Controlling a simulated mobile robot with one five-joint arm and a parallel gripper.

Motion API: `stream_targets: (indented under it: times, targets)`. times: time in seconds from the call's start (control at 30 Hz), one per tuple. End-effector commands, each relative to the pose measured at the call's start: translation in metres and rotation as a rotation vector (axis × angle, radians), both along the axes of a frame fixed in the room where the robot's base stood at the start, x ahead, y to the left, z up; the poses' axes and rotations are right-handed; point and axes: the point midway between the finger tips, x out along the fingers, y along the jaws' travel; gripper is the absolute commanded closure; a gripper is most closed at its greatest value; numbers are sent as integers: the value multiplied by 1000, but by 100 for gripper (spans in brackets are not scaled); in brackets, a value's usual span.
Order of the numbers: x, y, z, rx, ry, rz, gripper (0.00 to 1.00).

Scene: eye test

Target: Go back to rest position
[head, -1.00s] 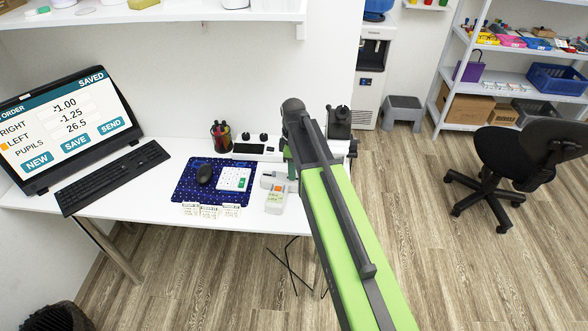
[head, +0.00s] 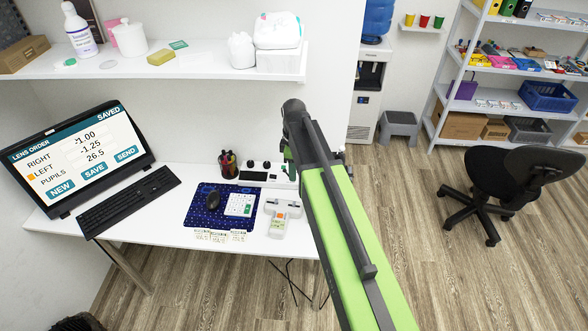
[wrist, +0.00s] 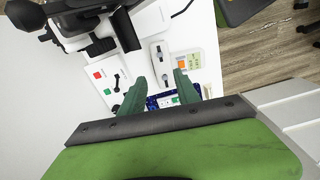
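My gripper (wrist: 161,92) shows in the wrist view with its two dark green fingers apart and nothing between them. It hangs over the white desk. In the head view my green and grey arm reaches forward to the desk's right end and mostly hides the gripper.
A black instrument (wrist: 118,28) stands near my gripper. A shelf (head: 190,72) hangs above. Floor (head: 430,270) is free left of the black chair (head: 515,172).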

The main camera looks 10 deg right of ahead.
Motion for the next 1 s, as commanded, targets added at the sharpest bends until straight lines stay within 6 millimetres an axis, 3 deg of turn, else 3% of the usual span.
stream_targets:
  times: [0.33, 0.47, 0.6, 0.73, 0.9, 1.0]
  targets:
    - [0, 2, -7, 0, 0, 2, 62]
    - [-35, 6, -19, 0, 0, -10, 62]
    - [-92, 11, -29, 0, 0, -313, 62]
    - [-128, 12, -31, -1, -1, -679, 62]
    - [-140, 12, -29, -1, -1, -1050, 62]
    - [-138, 12, -29, -1, -1, -1143, 62]
